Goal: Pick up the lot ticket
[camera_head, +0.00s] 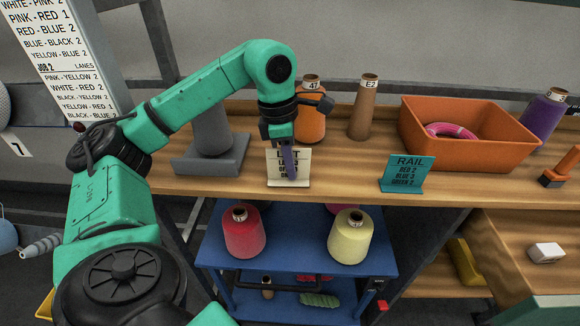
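The lot ticket (301,178) is a cream card with dark print, standing upright near the front edge of the wooden shelf. My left gripper (287,162) points down over it, and its fingers cover the middle of the card and part of the print. The fingers overlap the card in this view. I cannot tell whether they touch it or whether they are open or shut. My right gripper is not in view.
An orange cone (311,125) and a brown cone (364,108) stand behind the ticket. A grey stand (211,160) is to its left. A teal RAIL card (406,173) and an orange bin (470,150) are to its right. A blue cart (290,254) with cones sits below.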

